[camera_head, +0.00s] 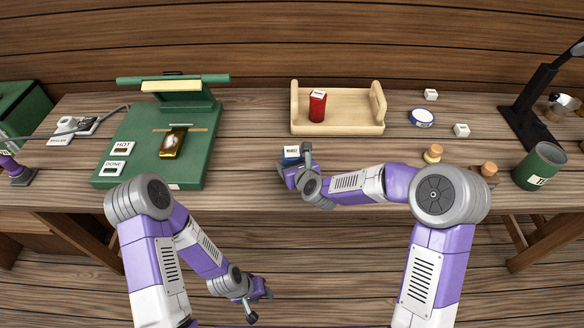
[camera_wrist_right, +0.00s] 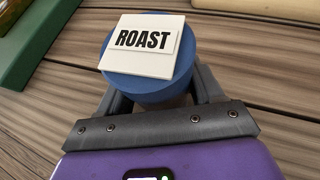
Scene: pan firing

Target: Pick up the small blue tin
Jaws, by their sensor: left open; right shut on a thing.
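The small blue tin (camera_head: 290,160) is at the front middle of the bench, with a white label reading ROAST on its top. It also shows in the right wrist view (camera_wrist_right: 150,90), upright between the fingers. My right gripper (camera_head: 294,168) is shut on this tin; its dark fingers (camera_wrist_right: 157,106) hold opposite sides of it. The tin's lower part is hidden, and I cannot tell whether it touches the bench. My left gripper (camera_head: 257,298) is open and empty, low in front of the bench, away from the tin.
A green roaster-like machine (camera_head: 130,140) stands at the left. A wooden tray (camera_head: 350,127) holding a red tin (camera_head: 317,106) is behind my right gripper.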

